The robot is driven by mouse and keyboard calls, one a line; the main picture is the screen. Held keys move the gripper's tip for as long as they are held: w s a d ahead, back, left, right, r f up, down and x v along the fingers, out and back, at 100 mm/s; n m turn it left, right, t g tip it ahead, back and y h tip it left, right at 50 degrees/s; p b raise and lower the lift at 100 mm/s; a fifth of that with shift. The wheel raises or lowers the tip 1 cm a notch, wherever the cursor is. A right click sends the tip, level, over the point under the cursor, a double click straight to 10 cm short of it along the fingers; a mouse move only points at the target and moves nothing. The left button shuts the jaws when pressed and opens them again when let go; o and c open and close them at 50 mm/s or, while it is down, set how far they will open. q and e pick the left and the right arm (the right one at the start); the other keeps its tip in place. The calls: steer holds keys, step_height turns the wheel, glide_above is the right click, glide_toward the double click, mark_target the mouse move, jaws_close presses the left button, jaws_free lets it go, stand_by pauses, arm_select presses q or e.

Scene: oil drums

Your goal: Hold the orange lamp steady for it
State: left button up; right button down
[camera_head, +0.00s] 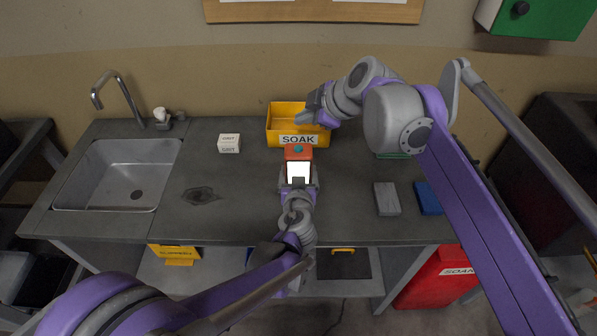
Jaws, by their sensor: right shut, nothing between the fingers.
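The orange lamp (297,153) is in the middle of the worktop, just in front of the yellow SOAK bin. It has an orange top with a teal spot and a bright white face. My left gripper (299,181) comes from the front, with its fingers on either side of the lamp's near end, shut on it. The lamp's underside is hidden. My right gripper (306,117) is shut and empty at the right part of the yellow bin (284,127), behind and above the lamp.
A metal sink (90,180) with a tap is at left. A small white box (229,143) stands left of the bin. A grey block (387,199) and a blue block (428,198) lie at right. A dark stain (201,195) marks the worktop (245,205).

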arm_select(q)
steer(key=o, duration=1.5)
steer(key=v, duration=1.2)
steer(key=shift+a, duration=0.1)
